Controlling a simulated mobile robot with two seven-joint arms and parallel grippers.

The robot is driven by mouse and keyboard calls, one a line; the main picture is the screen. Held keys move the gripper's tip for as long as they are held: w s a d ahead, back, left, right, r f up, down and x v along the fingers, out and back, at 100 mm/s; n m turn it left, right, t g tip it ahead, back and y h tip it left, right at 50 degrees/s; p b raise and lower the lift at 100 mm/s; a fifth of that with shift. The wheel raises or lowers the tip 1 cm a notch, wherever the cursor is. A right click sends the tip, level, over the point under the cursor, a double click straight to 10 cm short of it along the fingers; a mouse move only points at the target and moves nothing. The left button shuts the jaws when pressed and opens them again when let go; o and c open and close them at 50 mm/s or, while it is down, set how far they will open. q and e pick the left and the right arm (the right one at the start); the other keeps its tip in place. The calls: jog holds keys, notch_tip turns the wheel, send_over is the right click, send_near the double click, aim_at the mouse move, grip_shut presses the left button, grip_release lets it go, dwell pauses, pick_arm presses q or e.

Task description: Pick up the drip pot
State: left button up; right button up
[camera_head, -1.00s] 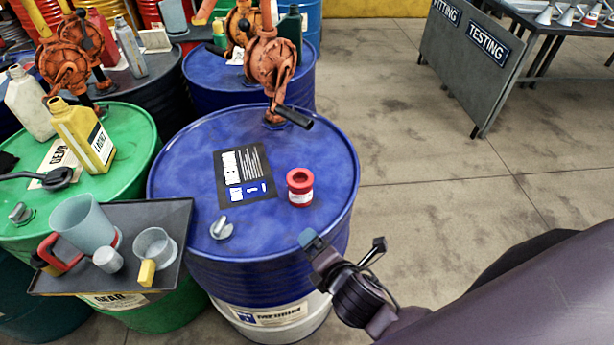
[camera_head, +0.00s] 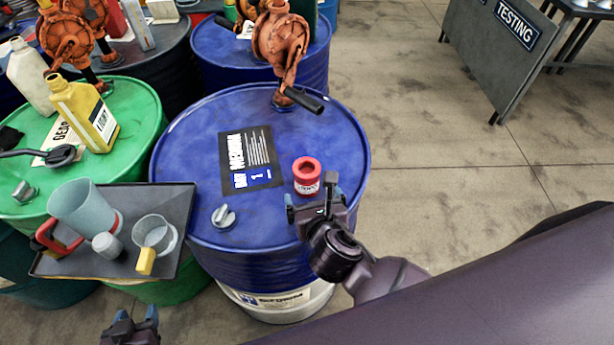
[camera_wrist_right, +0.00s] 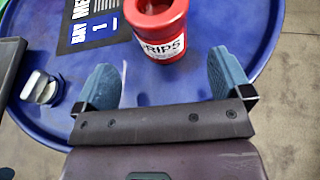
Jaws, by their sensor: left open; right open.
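The drip pot is a small red pot (camera_head: 306,178) with a white label and an open top. It stands upright on the blue drum (camera_head: 200,160), right of the black label. In the right wrist view the red pot (camera_wrist_right: 160,28) shows "DRIPS" on its label, just beyond and between the fingertips. My right gripper (camera_head: 312,200) is open at the drum's front edge, close in front of the pot and not around it. Its blue fingers (camera_wrist_right: 165,85) are spread and empty. My left gripper (camera_head: 134,325) is open at the bottom left, below the grey tray, and appears empty.
A grey tray (camera_head: 180,200) holds a jug (camera_head: 85,208), a small cup (camera_head: 107,246) and a measuring cup with a yellow handle (camera_head: 154,236). A silver bung cap (camera_head: 223,216) lies on the blue drum. An orange hand pump (camera_head: 281,45) with a black handle rises behind the pot.

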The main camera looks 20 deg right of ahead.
aim_at(310, 187)
jog(key=shift+x, duration=3.3)
jog(key=shift+d, duration=0.15)
jog(key=shift+r, duration=0.1)
jog(key=c, duration=1.2)
